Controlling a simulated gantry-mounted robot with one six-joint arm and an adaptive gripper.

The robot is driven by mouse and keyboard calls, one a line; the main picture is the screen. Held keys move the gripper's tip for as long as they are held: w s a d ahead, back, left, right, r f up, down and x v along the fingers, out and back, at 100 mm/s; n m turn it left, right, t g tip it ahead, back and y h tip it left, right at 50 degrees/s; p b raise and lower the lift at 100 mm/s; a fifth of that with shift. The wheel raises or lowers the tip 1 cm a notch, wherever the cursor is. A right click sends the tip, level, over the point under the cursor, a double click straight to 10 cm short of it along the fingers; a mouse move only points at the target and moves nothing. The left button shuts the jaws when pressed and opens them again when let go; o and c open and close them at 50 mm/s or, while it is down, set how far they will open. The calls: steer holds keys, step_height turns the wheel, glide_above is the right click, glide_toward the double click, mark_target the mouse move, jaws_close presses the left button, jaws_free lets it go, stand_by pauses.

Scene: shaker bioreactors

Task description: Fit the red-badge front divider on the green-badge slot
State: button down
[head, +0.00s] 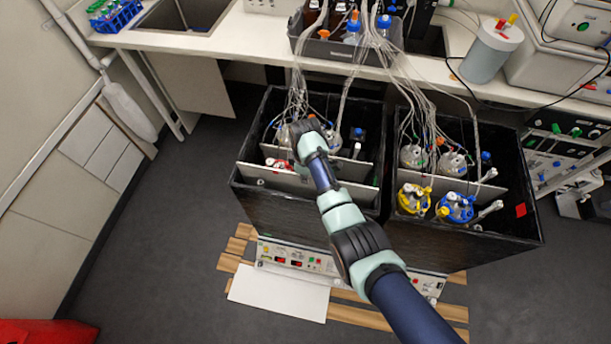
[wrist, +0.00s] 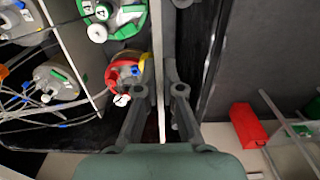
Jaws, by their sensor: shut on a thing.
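My gripper (wrist: 158,92) is shut on the thin edge of a pale front divider (wrist: 159,40). In the head view this divider (head: 270,178) spans the front part of the left black box (head: 300,215), near its front wall. I cannot tell whether it is fully seated. A red badge (head: 520,210) is on the right inner wall of the right black box (head: 450,248). The arm hides my fingertips in the head view.
A red-collared vessel (wrist: 124,72) stands close beside the held divider. The left box has a middle divider (head: 346,160), and the right box has one too (head: 473,187). Yellow (head: 413,200) and blue (head: 456,208) vessels stand in the right box's front part. Tubes hang above both boxes.

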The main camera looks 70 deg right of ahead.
mark_target(306, 186)
steer(key=shift+f+b, duration=0.3)
steer(key=shift+f, duration=0.3)
stand_by(0.6)
steer(key=shift+f+b, duration=0.45)
steer(key=shift+f, duration=0.2)
steer(key=shift+f, duration=0.1)
steer(key=shift+f+b, duration=0.45)
steer(key=shift+f, duration=0.05)
steer(key=shift+f, duration=0.3)
steer(key=shift+f+b, duration=0.55)
steer(key=shift+f, duration=0.2)
stand_by(0.4)
steer(key=shift+f+b, duration=0.4)
steer(key=shift+b, duration=0.05)
steer(key=shift+f, duration=0.25)
